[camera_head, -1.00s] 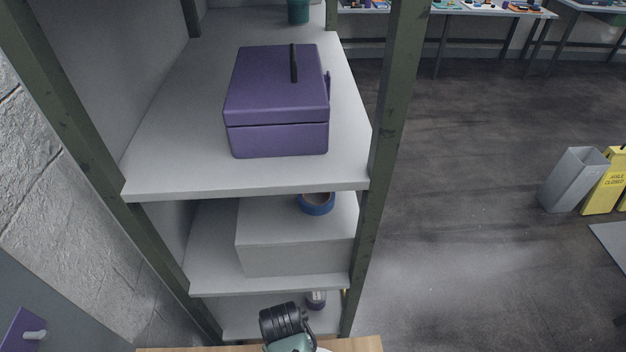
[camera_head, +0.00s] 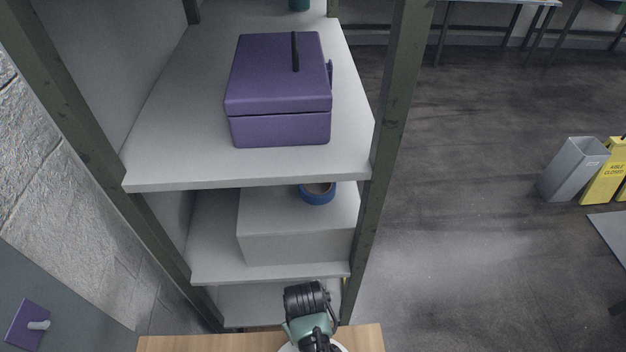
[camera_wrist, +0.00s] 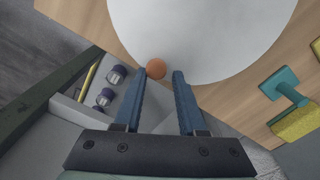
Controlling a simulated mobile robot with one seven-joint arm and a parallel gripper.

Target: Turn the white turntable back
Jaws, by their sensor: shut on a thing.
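The white turntable (camera_wrist: 205,35) is a large pale disc on a wooden top and fills the upper middle of the wrist view. A sliver of its white rim (camera_head: 340,347) shows at the bottom edge of the head view beside my arm. A round orange-brown knob (camera_wrist: 156,69) stands at the turntable's near edge. My gripper (camera_wrist: 162,73), with two blue fingers, is shut on this knob, which lies between the fingertips, closer to the left one. In the head view my arm hides the knob, the fingers and most of the turntable.
Purple-capped jars (camera_wrist: 115,75) stand on a shelf to the left. A shelf rack with a purple box (camera_head: 278,95) and blue tape roll (camera_head: 318,193) stands beyond.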

